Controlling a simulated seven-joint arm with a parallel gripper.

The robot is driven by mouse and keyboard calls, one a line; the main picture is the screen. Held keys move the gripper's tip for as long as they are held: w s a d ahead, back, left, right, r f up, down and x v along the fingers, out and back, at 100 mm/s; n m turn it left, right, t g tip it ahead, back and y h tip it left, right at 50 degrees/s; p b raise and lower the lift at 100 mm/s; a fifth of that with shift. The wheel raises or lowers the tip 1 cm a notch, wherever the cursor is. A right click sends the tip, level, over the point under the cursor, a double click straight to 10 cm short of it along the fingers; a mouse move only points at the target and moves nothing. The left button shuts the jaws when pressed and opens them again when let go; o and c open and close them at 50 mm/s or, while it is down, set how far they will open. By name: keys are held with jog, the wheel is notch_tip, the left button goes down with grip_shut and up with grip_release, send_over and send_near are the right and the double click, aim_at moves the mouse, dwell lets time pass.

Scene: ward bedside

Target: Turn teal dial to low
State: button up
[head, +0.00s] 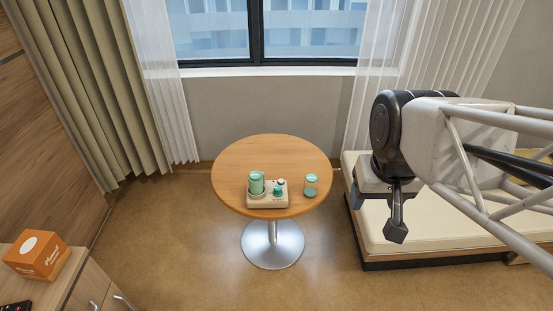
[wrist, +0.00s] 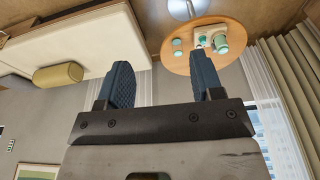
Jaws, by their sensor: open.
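The teal dial (head: 278,191) sits on a small cream device (head: 286,201) on the round wooden table (head: 240,155). Its setting is too small to read. A teal cup or jar (head: 257,184) stands at the left of the same device. My gripper (head: 396,232) hangs to the right of the table, well apart from it. In the wrist view my gripper (wrist: 160,85) shows two separated fingers with nothing between them. The table (wrist: 178,62) and the device (wrist: 206,32) show at the top of that view, beyond the right finger.
A teal-and-clear jar (head: 311,185) stands on the table right of the device. A cream-cushioned bench (head: 430,230) is beneath my arm. An orange box (head: 37,255) sits on a cabinet at lower left. The back of the table is clear.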

jog(key=w+a+f+g, duration=0.2)
jog(key=w+a, duration=0.1)
jog(key=w, duration=1.2)
jog(key=m+g+y, duration=0.1)
jog(key=m+g, duration=0.2)
jog(key=g, duration=0.2)
send_over(278, 187)
jog(key=w, duration=0.3)
notch_tip(278, 187, down, 34)
jog(key=f, duration=0.1)
jog(key=shift+s+d+r, duration=0.1)
jog(key=shift+d+r, duration=0.15)
jog(key=shift+d, duration=0.15)
jog(key=shift+f, duration=0.15)
jog(key=shift+x, duration=3.75)
jog(key=shift+a, duration=0.1)
jog(key=shift+c, duration=0.2)
